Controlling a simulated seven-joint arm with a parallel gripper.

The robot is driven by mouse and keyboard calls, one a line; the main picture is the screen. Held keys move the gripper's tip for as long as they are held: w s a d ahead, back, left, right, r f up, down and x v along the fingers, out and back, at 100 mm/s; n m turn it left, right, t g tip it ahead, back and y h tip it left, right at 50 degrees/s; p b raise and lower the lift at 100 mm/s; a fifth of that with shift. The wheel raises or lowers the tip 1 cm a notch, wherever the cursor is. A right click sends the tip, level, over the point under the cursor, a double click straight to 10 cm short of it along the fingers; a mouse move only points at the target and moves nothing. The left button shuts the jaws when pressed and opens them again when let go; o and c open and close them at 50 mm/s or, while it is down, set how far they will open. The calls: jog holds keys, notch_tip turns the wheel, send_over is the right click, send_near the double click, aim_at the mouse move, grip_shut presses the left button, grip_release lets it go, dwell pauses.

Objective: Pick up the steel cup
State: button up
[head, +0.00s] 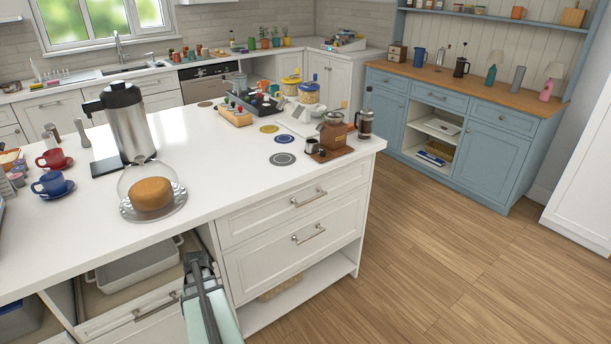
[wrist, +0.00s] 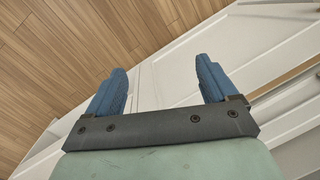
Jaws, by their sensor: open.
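A small steel cup (head: 312,146) appears to stand on a wooden board (head: 333,154) near the right end of the white island top, beside a brown-topped glass coffee pot (head: 333,131). It is small in the head view, so its details are unclear. My gripper (wrist: 160,76) is open and empty in the wrist view, its two blue fingers wide apart. In the head view, part of my arm shows low at the island's front, below the countertop and well away from the cup. The cup is not in the wrist view.
The island top (head: 236,165) has clear room in its middle. A glass dome over a cake (head: 152,194) and a tall steel dispenser (head: 128,120) stand left. A drawer holding a grey tray (head: 138,266) is open near my arm.

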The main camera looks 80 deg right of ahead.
jog(key=s+d+r+m+t+h, duration=0.1)
jog(key=s+d+r+m, duration=0.1)
jog(key=s+d+r, duration=0.5)
jog(key=s+d+r+m+t+h, duration=0.15)
jog(key=s+d+r, duration=0.25)
jog(key=d, duration=0.5)
jog(key=s+d+r+m+h, duration=0.1)
jog(key=s+d+r+m, duration=0.2)
jog(key=s+d+r, duration=0.7)
jog(key=s+d+r+m+h, duration=0.2)
jog(key=s+d+r, duration=0.3)
jog(key=s+r, duration=0.5)
jog(key=w+d+r+n+g, duration=0.15)
jog(key=d+r+g, duration=0.25)
jog(key=d+r, duration=1.45)
jog(key=h, duration=0.1)
send_near(311, 141)
jog(key=f, duration=0.1)
jog(key=s+a+f, duration=0.1)
jog(key=shift+s+f, duration=0.3)
jog(key=shift+f, duration=0.1)
jog(key=shift+w+x, duration=0.2)
jog(key=shift+x, duration=1.1)
jog(key=shift+w+x, duration=0.2)
jog(key=shift+x, duration=1.1)
jog(key=shift+a, duration=0.1)
jog(key=c, duration=1.2)
